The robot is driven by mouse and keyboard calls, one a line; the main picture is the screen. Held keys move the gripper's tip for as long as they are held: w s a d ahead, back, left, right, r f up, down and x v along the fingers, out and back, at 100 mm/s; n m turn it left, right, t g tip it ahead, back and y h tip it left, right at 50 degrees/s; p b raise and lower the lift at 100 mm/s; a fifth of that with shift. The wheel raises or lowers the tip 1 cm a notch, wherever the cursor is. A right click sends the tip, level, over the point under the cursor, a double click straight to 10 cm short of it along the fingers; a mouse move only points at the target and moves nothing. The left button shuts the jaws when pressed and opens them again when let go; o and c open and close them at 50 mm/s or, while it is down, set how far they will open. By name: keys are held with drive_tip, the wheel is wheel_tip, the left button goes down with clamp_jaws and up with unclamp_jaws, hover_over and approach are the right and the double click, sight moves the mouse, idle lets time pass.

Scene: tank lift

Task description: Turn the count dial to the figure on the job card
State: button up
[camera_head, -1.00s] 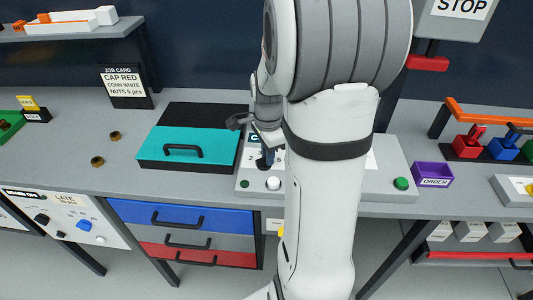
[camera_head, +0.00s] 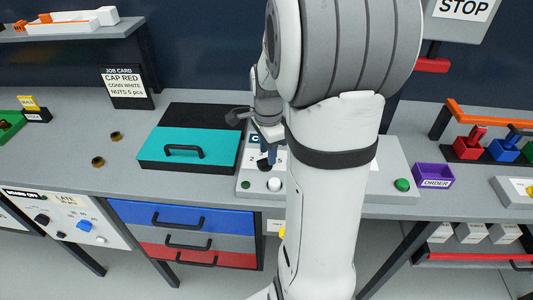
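The job card (camera_head: 125,87) stands at the back left of the bench and reads "CAP RED, CONN WHITE, NUTS 5 pcs". The count dial (camera_head: 263,165) is a dark knob on the sloped grey panel (camera_head: 405,172), with figures 2 and 5 legible beside it. My gripper (camera_head: 267,153) is right at the dial, pointing down from above. Its fingers are small and partly hidden, so I cannot tell whether they grip the knob. My arm covers the middle of the panel.
A white button (camera_head: 274,184) sits just below the dial and a green button (camera_head: 402,185) at the panel's right. A teal-lidded box (camera_head: 185,147) stands close on the left. A purple order tray (camera_head: 433,175) is to the right.

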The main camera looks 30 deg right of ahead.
wheel_tip(320, 180, up, 6)
drive_tip(key=shift+r, duration=0.1)
idle(0.6)
drive_tip(key=s+a+n+t, duration=0.2)
drive_tip(key=s+a+n, duration=1)
drive_tip(key=n, duration=0.7)
drive_tip(key=shift+s+a+r+t, duration=0.4)
drive_tip(key=shift+a, duration=0.4)
drive_tip(key=shift+c, duration=0.6)
